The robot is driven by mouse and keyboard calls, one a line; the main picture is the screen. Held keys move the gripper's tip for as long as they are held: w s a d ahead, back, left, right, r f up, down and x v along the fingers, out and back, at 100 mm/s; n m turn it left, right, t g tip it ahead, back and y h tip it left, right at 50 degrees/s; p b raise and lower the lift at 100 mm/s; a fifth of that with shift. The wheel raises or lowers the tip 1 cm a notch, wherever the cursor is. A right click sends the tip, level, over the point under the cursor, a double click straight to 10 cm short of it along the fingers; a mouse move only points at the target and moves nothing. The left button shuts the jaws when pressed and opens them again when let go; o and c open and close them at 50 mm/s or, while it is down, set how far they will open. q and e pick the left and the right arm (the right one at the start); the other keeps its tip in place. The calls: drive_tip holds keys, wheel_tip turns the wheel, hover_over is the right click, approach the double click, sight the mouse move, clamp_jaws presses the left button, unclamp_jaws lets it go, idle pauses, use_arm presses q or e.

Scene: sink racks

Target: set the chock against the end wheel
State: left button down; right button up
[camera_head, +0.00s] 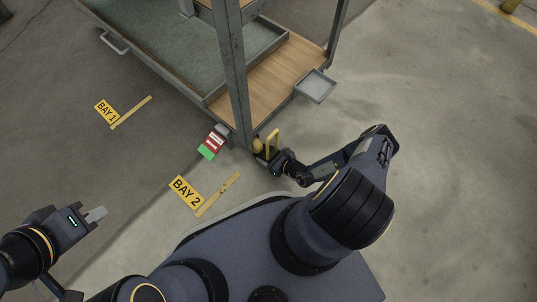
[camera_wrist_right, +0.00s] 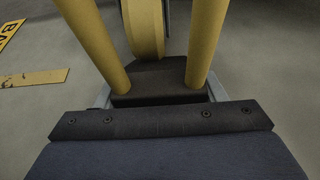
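The chock (camera_wrist_right: 158,78) is a dark wedge with a tall yellow handle, whose two posts rise in the right wrist view. In the head view its handle (camera_head: 273,143) stands at the cart's near corner. The end wheel (camera_wrist_right: 146,28) is yellow and directly beyond the wedge; it also shows in the head view (camera_head: 257,146). Wedge and wheel look very close; I cannot tell whether they touch. My right gripper (camera_wrist_right: 160,95) has a pale finger at each side of the chock's base and is shut on it. My left gripper (camera_head: 96,214) is empty, far from the cart; its finger gap is unclear.
The cart's wooden deck (camera_head: 277,75) and steel post (camera_head: 233,70) stand above the wheel. A small grey tray (camera_head: 316,86) juts from its side. A red, white and green label (camera_head: 212,143) is beside the corner. BAY 2 (camera_head: 187,192) and BAY 1 (camera_head: 106,113) mark open floor.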

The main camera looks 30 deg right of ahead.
drive_tip(key=o, duration=0.5)
drive_tip(key=shift+r, duration=0.1)
drive_tip(key=p+v, duration=0.3)
drive_tip(key=v, duration=0.4)
drive_tip(key=shift+s+d+r, duration=0.1)
drive_tip(key=shift+r, duration=0.05)
drive_tip(key=shift+s+d, duration=0.1)
drive_tip(key=shift+s, duration=0.1)
